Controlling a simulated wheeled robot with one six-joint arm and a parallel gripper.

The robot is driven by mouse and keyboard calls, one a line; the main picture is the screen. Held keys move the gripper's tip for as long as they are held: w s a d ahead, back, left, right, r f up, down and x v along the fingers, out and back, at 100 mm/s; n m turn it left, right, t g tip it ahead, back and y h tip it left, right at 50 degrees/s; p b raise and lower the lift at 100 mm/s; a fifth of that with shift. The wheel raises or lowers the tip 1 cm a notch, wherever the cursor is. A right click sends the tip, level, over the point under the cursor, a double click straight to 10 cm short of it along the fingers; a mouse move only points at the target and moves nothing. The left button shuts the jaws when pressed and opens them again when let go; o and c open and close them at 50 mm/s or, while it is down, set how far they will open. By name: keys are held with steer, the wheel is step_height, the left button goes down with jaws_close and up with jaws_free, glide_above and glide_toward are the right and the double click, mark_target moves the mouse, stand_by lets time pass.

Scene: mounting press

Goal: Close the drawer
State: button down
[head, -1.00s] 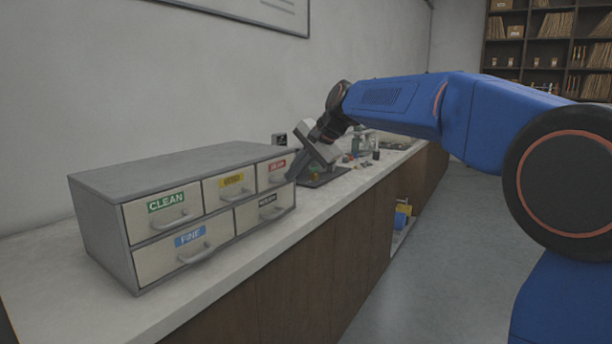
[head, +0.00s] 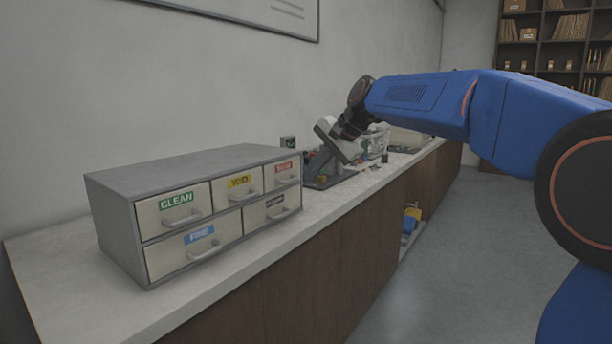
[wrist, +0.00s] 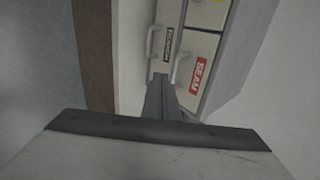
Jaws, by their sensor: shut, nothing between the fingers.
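A grey drawer cabinet (head: 190,160) stands on the counter at the left of the head view. Its cream drawer fronts carry labels: green CLEAN (head: 165,217), yellow VOID (head: 239,181), a red one (head: 284,168), blue FINE (head: 190,253) and a black one (head: 268,210). The fronts look roughly flush; a small gap cannot be ruled out. My gripper (wrist: 158,80) is shut and empty. In the wrist view its fingers reach toward the red-label drawer (wrist: 195,68) and the black-label drawer (wrist: 165,42), near their handles. Contact cannot be told.
The pale counter (head: 105,300) runs along the wall past the cabinet. Small equipment (head: 372,143) stands on it beyond my gripper. Shelves (head: 555,50) stand at the back right.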

steer(key=v, duration=0.8)
steer(key=s+d+f+n+h, duration=0.2)
steer(key=s+d+f, duration=0.4)
steer(key=s+f, duration=0.5)
steer(key=s+d+f+n+h, duration=0.2)
steer(key=s+d+f, duration=0.5)
steer(key=s+f, duration=0.4)
steer(key=s+d+f+n+h, duration=0.2)
steer(key=s+d+f, duration=0.4)
steer(key=s+f, duration=0.5)
steer(key=s+n, duration=0.1)
steer(key=s, duration=0.5)
steer(key=shift+s+d+n, duration=0.3)
steer(key=shift+d+n, duration=0.05)
steer(key=shift+n, duration=0.05)
